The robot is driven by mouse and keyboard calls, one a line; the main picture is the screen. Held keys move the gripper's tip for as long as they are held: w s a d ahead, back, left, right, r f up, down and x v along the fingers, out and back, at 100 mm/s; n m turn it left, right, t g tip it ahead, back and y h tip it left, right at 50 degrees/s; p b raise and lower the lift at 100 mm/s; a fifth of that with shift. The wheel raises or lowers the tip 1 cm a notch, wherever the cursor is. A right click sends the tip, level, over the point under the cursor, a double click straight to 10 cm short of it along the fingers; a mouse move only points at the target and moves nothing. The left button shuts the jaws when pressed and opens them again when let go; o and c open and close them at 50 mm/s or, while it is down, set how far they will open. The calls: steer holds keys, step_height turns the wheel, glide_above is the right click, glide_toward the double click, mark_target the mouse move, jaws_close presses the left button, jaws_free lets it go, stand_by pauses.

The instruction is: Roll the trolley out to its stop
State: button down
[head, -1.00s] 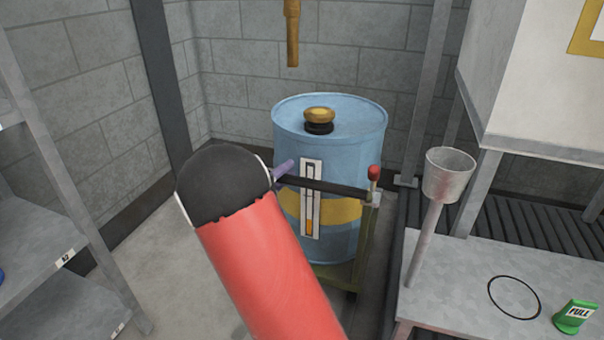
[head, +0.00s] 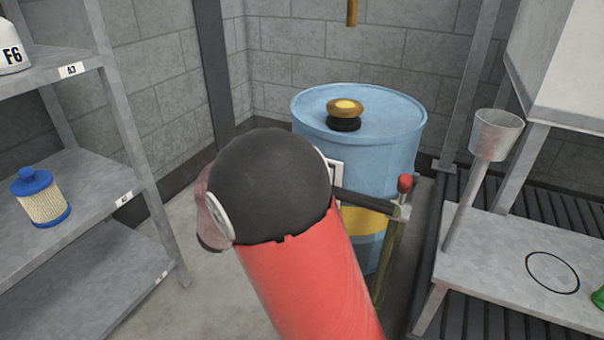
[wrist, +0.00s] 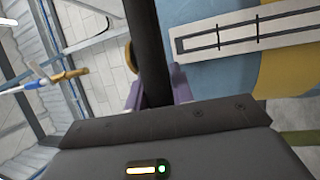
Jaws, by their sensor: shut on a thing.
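The trolley (head: 388,262) is a low olive-green frame carrying a blue drum (head: 400,150) with a yellow band and a brass-and-black cap. A dark handle bar (head: 368,201) crosses in front of the drum, with a red knob (head: 405,183) at its right end. In the wrist view my gripper (wrist: 158,92) has its purple fingers on either side of the dark handle bar (wrist: 146,40), shut on it. In the head view my red and black arm hides the gripper, the bar's left end and much of the trolley's base. The stop is not identifiable.
Grey shelving (head: 90,200) stands close on the left, with a blue-capped filter (head: 41,197) on it. A metal bench (head: 500,265) with a funnel (head: 495,135) on a post stands close on the right. Bare floor (head: 215,290) shows between shelving and arm.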

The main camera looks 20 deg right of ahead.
steer(key=shift+s+a+f, duration=0.1)
steer(key=shift+a, duration=0.1)
steer(key=c, duration=1.2)
jaws_free()
steer(key=v, duration=0.8)
